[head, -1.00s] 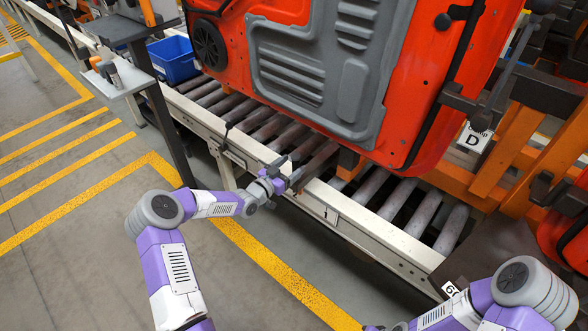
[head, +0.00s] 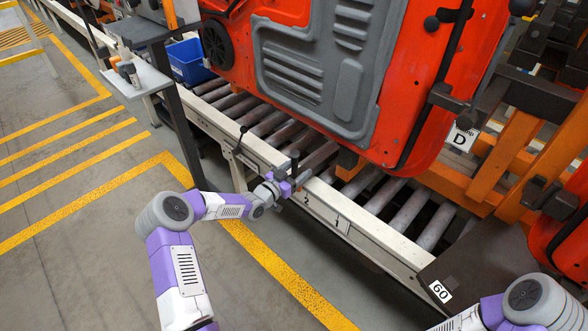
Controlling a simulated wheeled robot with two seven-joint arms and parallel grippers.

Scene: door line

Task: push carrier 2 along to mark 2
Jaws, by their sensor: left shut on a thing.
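The carrier in front of me bears a large red door (head: 415,95) with a grey inner panel (head: 320,70), above the roller line. Its lower frame is mostly hidden behind the door, and I cannot read a carrier number on it. My left gripper (head: 284,182) is shut on a dark bar (head: 318,166) that reaches out from under the door over the near rail. A small mark "2" (head: 307,198) shows on the rail just right of the gripper, with a mark "1" (head: 337,222) further right. My right gripper is out of view.
Bare rollers (head: 405,212) lie right of the door, before a dark plate tagged "60" (head: 440,291). An orange frame with a "D" card (head: 463,138) stands behind. A blue bin (head: 188,62) and a dark post (head: 180,130) are left. The left floor is clear.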

